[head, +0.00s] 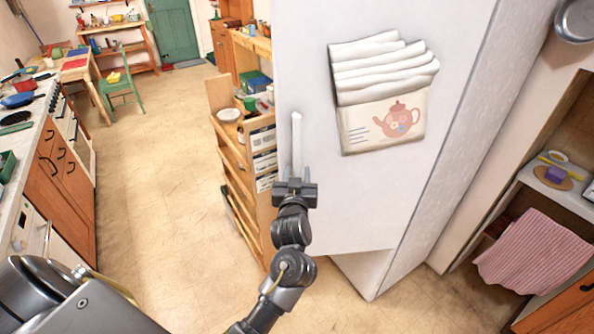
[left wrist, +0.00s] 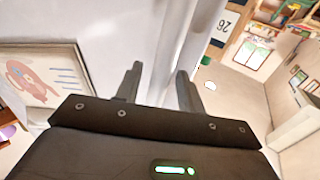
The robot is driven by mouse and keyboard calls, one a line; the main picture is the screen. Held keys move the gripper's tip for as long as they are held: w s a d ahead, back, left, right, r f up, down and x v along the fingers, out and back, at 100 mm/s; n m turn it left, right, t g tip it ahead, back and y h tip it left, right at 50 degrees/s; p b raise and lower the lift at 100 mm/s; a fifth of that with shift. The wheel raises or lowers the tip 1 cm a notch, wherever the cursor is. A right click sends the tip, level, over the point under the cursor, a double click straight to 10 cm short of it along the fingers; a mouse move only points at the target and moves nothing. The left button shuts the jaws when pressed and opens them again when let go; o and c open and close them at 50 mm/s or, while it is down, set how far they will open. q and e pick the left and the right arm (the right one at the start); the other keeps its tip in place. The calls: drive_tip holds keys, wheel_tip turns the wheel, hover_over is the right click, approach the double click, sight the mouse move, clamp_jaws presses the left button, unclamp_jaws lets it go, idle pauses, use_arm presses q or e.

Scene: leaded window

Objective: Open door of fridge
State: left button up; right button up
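The white fridge door (head: 380,205) fills the middle of the head view, with a picture of a pink teapot and folded cloth on it. I see no open gap along its edges. Its upright white handle (head: 296,140) is near the door's left edge. My left gripper (head: 296,184) is at the handle's lower end. In the left wrist view, the left gripper (left wrist: 158,88) has its two fingers apart, with the pale door surface (left wrist: 125,25) beyond them. I cannot tell whether the fingers touch the handle. My right gripper is not in view.
A wooden shelf unit (head: 236,165) with boxes and bowls stands close to the left of the fridge. A counter with a stove (head: 15,122) is at far left, with clear floor (head: 150,200) between. A pink striped towel (head: 533,250) hangs at right.

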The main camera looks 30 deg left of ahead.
use_arm(q)
drive_tip(key=p+v, duration=0.2)
drive_tip(key=v, duration=0.3)
drive_tip(key=shift+s+d+r, duration=0.1)
drive_tip(key=shift+s+r, duration=0.05)
drive_tip(key=shift+s, duration=0.15)
drive_tip(key=shift+s+d, duration=0.2)
drive_tip(key=shift+s, duration=0.2)
